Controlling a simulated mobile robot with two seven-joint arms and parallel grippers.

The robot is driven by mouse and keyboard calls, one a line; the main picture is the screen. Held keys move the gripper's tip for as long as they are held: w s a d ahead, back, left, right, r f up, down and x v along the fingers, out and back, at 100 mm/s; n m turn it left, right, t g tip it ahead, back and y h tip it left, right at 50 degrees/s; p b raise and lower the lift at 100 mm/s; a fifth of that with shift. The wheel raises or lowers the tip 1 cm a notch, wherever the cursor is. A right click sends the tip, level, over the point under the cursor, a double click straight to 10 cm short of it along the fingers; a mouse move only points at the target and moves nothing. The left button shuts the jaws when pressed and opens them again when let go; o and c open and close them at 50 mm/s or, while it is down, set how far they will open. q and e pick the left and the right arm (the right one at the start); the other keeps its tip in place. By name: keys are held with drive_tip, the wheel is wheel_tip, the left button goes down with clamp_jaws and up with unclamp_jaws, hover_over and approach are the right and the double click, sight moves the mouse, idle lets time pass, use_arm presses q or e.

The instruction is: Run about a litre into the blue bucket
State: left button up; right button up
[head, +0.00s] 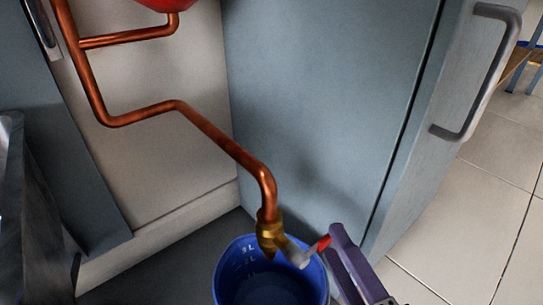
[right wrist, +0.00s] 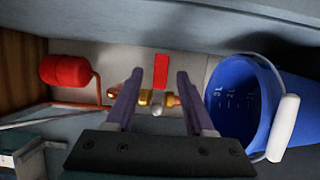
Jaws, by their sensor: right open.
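The blue bucket (head: 318,290) stands upright on the dark floor below the brass tap (head: 268,230), with litre marks on its inner wall. I cannot tell its water level, and no stream shows. The tap ends a copper pipe (head: 215,135). Its grey lever with a red grip (head: 323,243) points right over the bucket. My right gripper (head: 338,240) is open at the red grip. In the right wrist view, the red grip (right wrist: 161,70) lies between its fingertips, with no firm contact visible. The bucket (right wrist: 228,110) is right of the fingers. My left gripper is out of view.
A blue-grey cabinet door (head: 320,90) with a metal handle (head: 490,75) stands close behind and right of the bucket. A red tank (right wrist: 65,70) hangs on the pipework. Pale floor tiles (head: 450,230) are clear at right.

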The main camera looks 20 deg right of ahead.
drive_tip(key=s+p, duration=0.1)
drive_tip(key=s, duration=0.6)
drive_tip(key=shift+a, duration=0.2)
